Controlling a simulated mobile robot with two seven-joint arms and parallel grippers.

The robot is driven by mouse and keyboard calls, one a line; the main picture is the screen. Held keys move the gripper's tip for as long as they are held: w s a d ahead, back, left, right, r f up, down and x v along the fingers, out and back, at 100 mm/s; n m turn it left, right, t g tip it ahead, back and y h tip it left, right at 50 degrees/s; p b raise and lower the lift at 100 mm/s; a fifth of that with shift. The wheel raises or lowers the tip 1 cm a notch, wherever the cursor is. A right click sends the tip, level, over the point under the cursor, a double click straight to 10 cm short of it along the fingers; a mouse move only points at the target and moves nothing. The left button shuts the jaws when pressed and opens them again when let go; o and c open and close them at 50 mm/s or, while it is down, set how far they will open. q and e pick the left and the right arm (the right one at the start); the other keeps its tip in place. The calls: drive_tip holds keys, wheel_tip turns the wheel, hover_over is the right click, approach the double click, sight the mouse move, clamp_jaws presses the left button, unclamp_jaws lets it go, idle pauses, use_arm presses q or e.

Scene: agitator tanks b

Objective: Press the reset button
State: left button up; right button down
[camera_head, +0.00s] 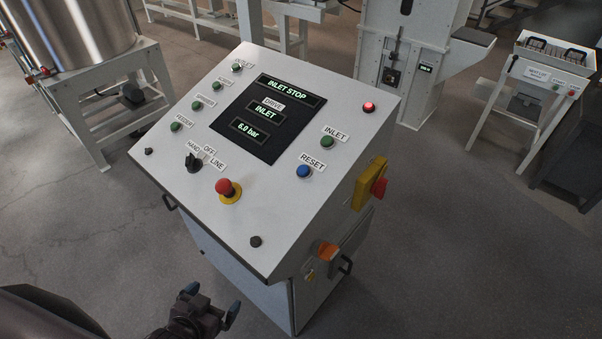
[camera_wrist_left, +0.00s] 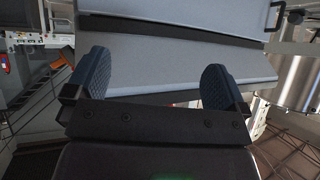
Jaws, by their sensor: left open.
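The blue reset button (camera_head: 304,171) sits on the right side of the sloped white control panel (camera_head: 290,205), under the RESET label (camera_head: 312,160). A red lamp (camera_head: 369,107) glows at the panel's upper right, and the display (camera_head: 266,117) reads INLET STOP, DRIVE INLET and 6.0 bar. My left gripper (camera_head: 217,306) is open and empty, low in front of the cabinet and apart from the button. In the left wrist view its two blue-padded fingers (camera_wrist_left: 160,85) stand wide apart, with a pale cabinet surface beyond. My right gripper does not show.
A red emergency stop (camera_head: 225,188) on a yellow base and a black selector switch (camera_head: 194,162) sit near the panel's lower edge. A yellow-and-red isolator switch (camera_head: 371,184) juts from the cabinet's right side. A steel tank (camera_head: 75,35) stands at left. Floor is clear around the cabinet.

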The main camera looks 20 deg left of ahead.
use_arm(q)
drive_tip(key=shift+c, duration=0.5)
clamp_jaws()
idle(0.4)
idle(1.1)
